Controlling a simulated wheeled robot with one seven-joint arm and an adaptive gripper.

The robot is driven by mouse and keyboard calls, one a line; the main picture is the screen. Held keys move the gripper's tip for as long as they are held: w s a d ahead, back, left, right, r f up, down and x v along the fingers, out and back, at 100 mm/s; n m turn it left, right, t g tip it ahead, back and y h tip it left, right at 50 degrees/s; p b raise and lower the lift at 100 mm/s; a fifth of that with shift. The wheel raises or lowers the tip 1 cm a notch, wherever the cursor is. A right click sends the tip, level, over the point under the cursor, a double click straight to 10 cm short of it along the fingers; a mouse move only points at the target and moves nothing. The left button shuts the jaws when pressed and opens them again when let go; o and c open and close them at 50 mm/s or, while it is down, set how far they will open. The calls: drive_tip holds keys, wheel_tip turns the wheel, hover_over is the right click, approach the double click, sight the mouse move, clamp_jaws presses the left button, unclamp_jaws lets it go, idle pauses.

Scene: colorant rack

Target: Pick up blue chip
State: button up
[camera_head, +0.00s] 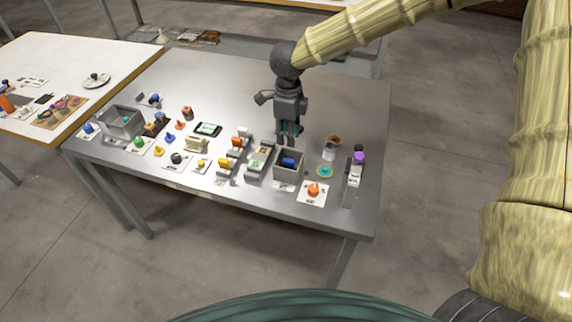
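Several small blue pieces are on the grey metal table, and I cannot tell for certain which is the blue chip. One blue piece (288,161) lies in a small grey open box (288,178) near the front right. Other small blue pieces are on the left: one (169,137) in the middle left, one (155,98) further back, one (88,127) on a white card. My gripper (287,141) points down over the table, just behind the grey box. Its fingers look close together, but the gap is too small to read.
Another grey box (122,122) stands at the left. Small racks, cones and cards crowd the table's front. A purple-topped item (358,158) stands at the right. The table's back (225,80) is clear. A white table (60,60) adjoins on the left.

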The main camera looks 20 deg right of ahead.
sight(289, 160)
drive_tip(key=shift+w+f, duration=0.15)
drive_tip(key=shift+f, duration=0.8)
wheel_tip(289, 160, down, 4)
drive_tip(key=shift+w+r, duration=0.1)
drive_tip(key=shift+r, duration=0.15)
drive_tip(key=shift+s+d+f+p, duration=0.15)
drive_tip(key=shift+f+p, duration=0.4)
drive_tip(key=shift+f, duration=1)
drive_tip(key=shift+s+d+f+p, duration=0.15)
drive_tip(key=shift+f+p, duration=0.4)
drive_tip(key=shift+f, duration=1)
drive_tip(key=shift+s+a, duration=0.1)
drive_tip(key=shift+c, duration=0.4)
drive_tip(key=c, duration=0.5)
